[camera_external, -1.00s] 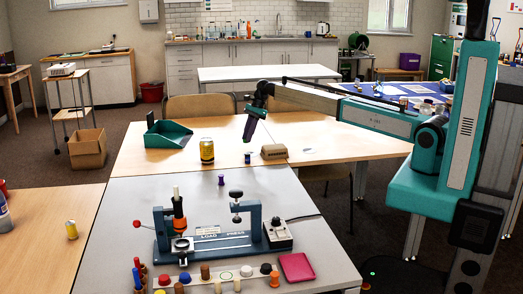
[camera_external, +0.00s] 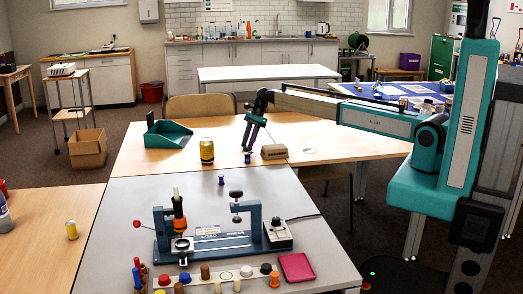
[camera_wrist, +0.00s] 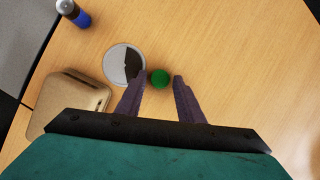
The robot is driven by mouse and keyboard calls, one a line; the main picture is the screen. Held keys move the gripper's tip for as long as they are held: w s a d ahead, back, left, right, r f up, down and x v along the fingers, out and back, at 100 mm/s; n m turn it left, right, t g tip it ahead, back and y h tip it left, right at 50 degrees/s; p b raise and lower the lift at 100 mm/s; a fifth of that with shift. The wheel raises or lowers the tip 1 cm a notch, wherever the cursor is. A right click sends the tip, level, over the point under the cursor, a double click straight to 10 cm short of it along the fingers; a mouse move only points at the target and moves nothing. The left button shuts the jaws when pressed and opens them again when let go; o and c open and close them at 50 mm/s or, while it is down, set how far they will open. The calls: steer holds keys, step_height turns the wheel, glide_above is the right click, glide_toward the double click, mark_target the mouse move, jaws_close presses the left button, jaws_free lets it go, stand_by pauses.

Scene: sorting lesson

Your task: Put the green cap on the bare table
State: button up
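The green cap (camera_wrist: 159,78) is a small round disc on the bare wooden table (camera_wrist: 230,60) in the wrist view. It lies just right of a round grey-white disc (camera_wrist: 115,62) with a dark part and appears apart from it. My gripper (camera_wrist: 160,79) is open, with its two dark fingertips on either side of the cap and a small gap at each side. In the external view my gripper (camera_external: 246,149) points down low over the wooden table, left of the beige box. I cannot make out the cap there.
A beige box (camera_wrist: 70,103) and a blue-and-grey cylinder (camera_wrist: 73,14) stand nearby. In the wrist view, the table is clear to the right.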

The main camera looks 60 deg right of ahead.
steer(key=shift+r, duration=0.1)
stand_by(0.3)
steer(key=b+v, duration=0.1)
steer(key=v, duration=1.1)
steer(key=shift+d, duration=0.1)
stand_by(0.5)
steer(key=s+a+f+n+g+p, duration=0.1)
steer(key=s+a+f+n+p, duration=0.15)
steer(key=s, duration=0.65)
steer(key=s+a+f+n+g+p, duration=0.1)
steer(key=s+a+f+n, duration=0.25)
steer(key=s, duration=0.65)
steer(key=s+a+f+n+p, duration=0.1)
steer(key=s+a+f+n, duration=0.15)
steer(key=s, duration=0.65)
steer(key=s+f+n+g+h+p, duration=0.15)
steer(key=s+f+g, duration=0.25)
steer(key=s+f, duration=0.85)
steer(key=s+a+f+n+h+b, duration=0.1)
steer(key=s+f+n+b, duration=0.2)
steer(key=s+f+n, duration=0.3)
steer(key=s+a+f+n+g+h+b, duration=0.1)
steer(key=s+f+n, duration=0.5)
steer(key=s+f, duration=0.7)
step_height(320, 180, down, 7)
steer(key=shift+s+a+f+b, duration=0.15)
steer(key=shift+s+a+b, duration=0.35)
steer(key=shift+b, duration=0.6)
